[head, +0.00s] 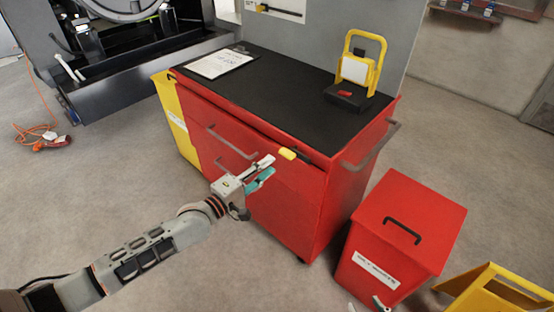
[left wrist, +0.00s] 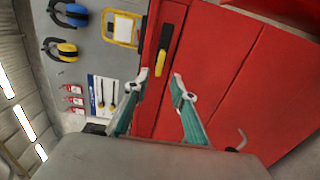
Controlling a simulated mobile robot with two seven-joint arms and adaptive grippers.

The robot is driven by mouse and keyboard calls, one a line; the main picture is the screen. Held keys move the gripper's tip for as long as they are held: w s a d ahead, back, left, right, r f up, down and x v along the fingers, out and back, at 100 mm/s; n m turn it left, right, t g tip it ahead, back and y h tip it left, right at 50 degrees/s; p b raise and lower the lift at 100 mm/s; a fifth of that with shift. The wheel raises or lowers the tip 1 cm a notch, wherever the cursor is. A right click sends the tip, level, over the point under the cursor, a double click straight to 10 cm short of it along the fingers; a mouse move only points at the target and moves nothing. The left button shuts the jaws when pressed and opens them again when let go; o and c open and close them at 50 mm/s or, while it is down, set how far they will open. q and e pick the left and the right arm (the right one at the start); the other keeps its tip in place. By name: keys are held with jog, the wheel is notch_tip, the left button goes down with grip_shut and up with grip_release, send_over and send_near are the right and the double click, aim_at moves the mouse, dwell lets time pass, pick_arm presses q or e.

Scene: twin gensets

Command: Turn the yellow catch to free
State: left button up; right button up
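The yellow catch (head: 288,153) is a small yellow tab with a black bar beside it, on the upper front edge of the red tool cabinet (head: 285,205). In the left wrist view the catch (left wrist: 159,69) lies just beyond the fingertips, roughly between them. My left gripper (head: 266,168) is open and empty, its teal-padded fingers pointing at the cabinet front; it also shows in the left wrist view (left wrist: 160,81). It looks apart from the catch. Only a small tip of my right gripper (head: 378,303) shows at the bottom edge of the head view; the rest is cut off.
A red box (head: 408,222) and a yellow stand (head: 495,290) are on the right. Floor at left is mostly clear.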

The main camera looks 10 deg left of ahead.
pick_arm(q)
jog(key=v, duration=0.5)
jog(key=shift+s, duration=0.1)
dwell(0.3)
jog(key=s+d+f+m+g, duration=0.1)
jog(key=s+d+f+m, duration=0.3)
jog(key=s, duration=0.3)
jog(key=s+a+f+m+g+y, duration=0.1)
jog(key=s+a+f+m+y, duration=0.3)
jog(key=s+f, duration=0.3)
jog(key=s+a+f+m+g+y, duration=0.2)
jog(key=s+a+f+m+y, duration=0.2)
jog(key=s+a+f+m, duration=0.3)
jog(key=s+f, duration=0.1)
jog(key=s, duration=0.3)
jog(key=shift+s+f, duration=0.1)
jog(key=shift+f, duration=0.05)
